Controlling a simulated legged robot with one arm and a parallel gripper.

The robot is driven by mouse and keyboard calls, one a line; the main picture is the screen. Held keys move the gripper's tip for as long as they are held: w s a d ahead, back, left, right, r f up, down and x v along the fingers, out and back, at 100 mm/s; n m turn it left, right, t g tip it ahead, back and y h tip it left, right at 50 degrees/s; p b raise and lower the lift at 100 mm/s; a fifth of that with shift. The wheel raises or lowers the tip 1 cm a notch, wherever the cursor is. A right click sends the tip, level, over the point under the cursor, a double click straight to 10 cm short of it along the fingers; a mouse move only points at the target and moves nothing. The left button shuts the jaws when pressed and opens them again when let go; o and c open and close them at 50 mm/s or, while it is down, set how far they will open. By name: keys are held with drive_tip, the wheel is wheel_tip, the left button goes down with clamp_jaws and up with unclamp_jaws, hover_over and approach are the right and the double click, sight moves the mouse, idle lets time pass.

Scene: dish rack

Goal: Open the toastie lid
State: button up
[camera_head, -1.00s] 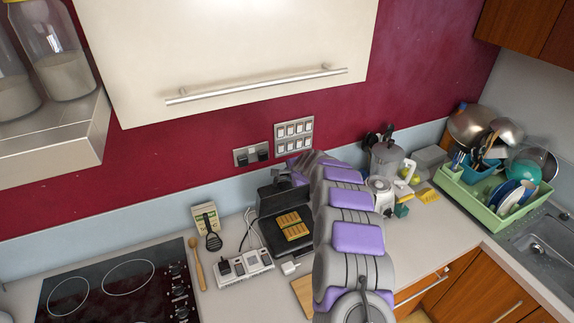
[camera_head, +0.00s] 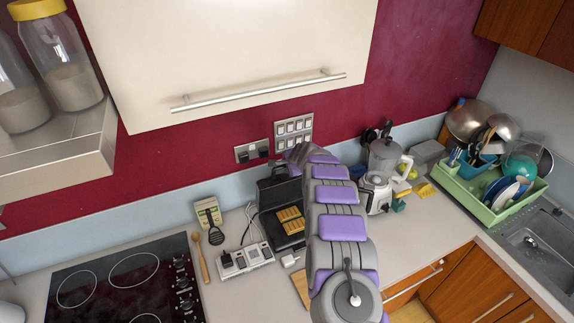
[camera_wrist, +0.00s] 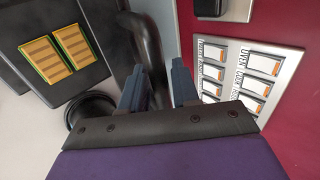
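The black toastie maker (camera_head: 270,204) stands on the counter against the back wall, with its lid raised. Two toasted sandwiches (camera_head: 291,220) lie on its lower plate; they also show in the wrist view (camera_wrist: 60,54).
Wall switches (camera_head: 293,133) are close to my gripper. A white power strip (camera_head: 245,258), a hob (camera_head: 125,283) and a wooden spoon (camera_head: 201,258) lie left. A blender (camera_head: 382,172) and green dish rack (camera_head: 492,208) stand right. A cupboard (camera_head: 230,60) hangs above.

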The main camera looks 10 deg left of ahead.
drive_tip(key=o, duration=0.4)
drive_tip(key=shift+c, duration=0.2)
drive_tip(key=shift+r, duration=0.1)
drive_tip(key=shift+v, duration=0.95)
drive_tip(key=v, duration=0.6)
idle(0.4)
